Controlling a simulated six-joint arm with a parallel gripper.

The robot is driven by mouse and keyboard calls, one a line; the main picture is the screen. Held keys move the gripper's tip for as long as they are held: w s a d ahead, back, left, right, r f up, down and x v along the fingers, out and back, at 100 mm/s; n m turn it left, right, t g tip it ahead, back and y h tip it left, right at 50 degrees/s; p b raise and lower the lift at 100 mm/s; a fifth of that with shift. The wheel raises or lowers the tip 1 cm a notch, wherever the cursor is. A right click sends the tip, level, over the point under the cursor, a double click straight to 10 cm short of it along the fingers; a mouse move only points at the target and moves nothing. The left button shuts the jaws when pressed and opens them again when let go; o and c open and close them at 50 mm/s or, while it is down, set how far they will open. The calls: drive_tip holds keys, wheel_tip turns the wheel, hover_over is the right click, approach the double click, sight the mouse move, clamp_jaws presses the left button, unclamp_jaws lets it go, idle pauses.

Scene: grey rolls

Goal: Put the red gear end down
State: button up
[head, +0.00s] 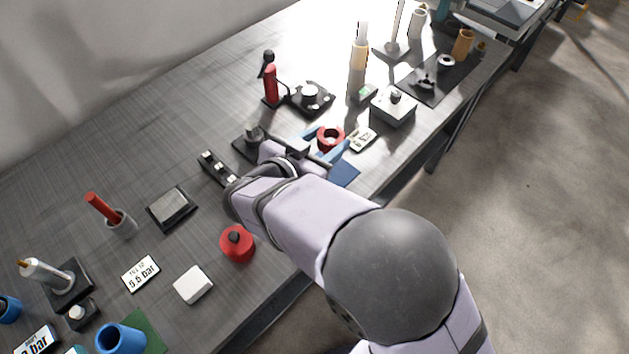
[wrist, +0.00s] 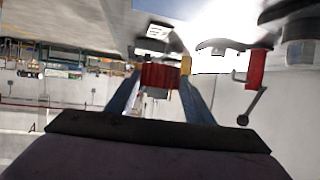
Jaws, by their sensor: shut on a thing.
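The red gear (head: 322,143) shows in the head view as a thick ring with a dark hole, its open face turned up toward the camera. My gripper (head: 328,140) has its two blue fingers closed on either side of it. In the wrist view the gear (wrist: 160,77) shows its ribbed red side between the blue fingers of my gripper (wrist: 160,85). I cannot tell for certain how high the gear is above the table. My arm hides part of the table beneath it.
A white card (head: 363,139) lies to the right of the gear.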

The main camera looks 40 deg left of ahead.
drive_tip(key=shift+f, duration=4.9)
drive_tip(key=shift+f, duration=0.1)
drive_tip(key=o, duration=1.3)
drive_tip(key=shift+f, duration=0.1)
drive_tip(key=shift+r, duration=0.2)
drive_tip(key=v, duration=1.2)
drive_tip(key=shift+b, duration=0.35)
drive_tip(key=shift+w, duration=0.1)
